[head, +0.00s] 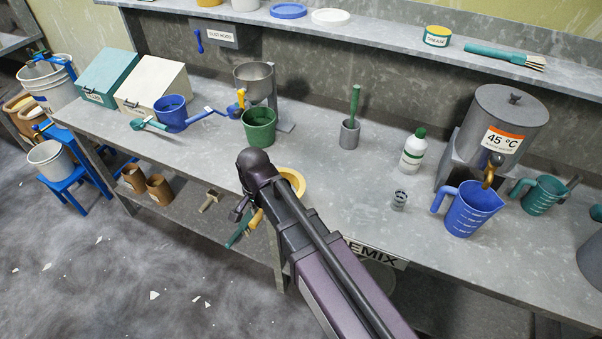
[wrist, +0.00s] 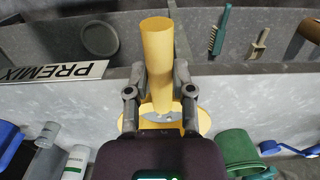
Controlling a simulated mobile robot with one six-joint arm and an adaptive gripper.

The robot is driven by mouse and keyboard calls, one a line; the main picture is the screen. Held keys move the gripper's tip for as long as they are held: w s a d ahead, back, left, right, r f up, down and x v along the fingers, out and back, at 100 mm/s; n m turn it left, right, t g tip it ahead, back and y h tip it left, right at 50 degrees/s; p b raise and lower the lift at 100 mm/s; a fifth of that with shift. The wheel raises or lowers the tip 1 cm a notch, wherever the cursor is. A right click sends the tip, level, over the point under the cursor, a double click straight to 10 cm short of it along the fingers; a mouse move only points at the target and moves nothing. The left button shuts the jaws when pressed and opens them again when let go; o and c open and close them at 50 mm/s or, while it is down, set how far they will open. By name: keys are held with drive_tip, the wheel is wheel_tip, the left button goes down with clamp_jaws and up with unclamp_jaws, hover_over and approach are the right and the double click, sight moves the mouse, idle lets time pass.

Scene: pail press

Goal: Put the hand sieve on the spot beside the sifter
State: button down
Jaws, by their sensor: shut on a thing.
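The hand sieve has a yellow rim (head: 297,180) and a yellow handle, which shows large in the wrist view (wrist: 157,40). My gripper (wrist: 168,88) is shut on the handle, whose end points out past the bench's front edge. The rim lies behind the fingers over the bench top, partly hidden by my arm; I cannot tell whether it touches the bench. In the head view my gripper (head: 245,205) is mostly hidden by my wrist. The sifter (head: 254,78), a grey hopper with a yellow crank, stands at the back of the bench. No marked spot beside it is clear.
A green pail (head: 259,128) stands before the sifter, with a blue scoop (head: 172,112) to its left. Bench top (head: 315,125) between pail and mortar is clear.

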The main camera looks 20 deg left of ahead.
drive_tip(key=shift+w, duration=0.15)
drive_tip(key=w, duration=0.4)
drive_tip(key=w+f+b, duration=0.1)
drive_tip(key=w, duration=0.9)
drive_tip(key=shift+w+a+f, duration=0.15)
drive_tip(key=shift+w+a, duration=0.05)
drive_tip(key=shift+a, duration=0.1)
drive_tip(key=shift+w, duration=0.1)
drive_tip(key=shift+w, duration=0.25)
drive_tip(key=shift+w+f+b, duration=0.35)
drive_tip(key=shift+f+b, duration=0.25)
drive_tip(key=shift+b, duration=0.15)
wheel_tip(320, 180, down, 3)
drive_tip(key=shift+r+b, duration=0.2)
drive_tip(key=shift+b, duration=1.05)
drive_tip(key=shift+c, duration=2.4)
unclamp_jaws()
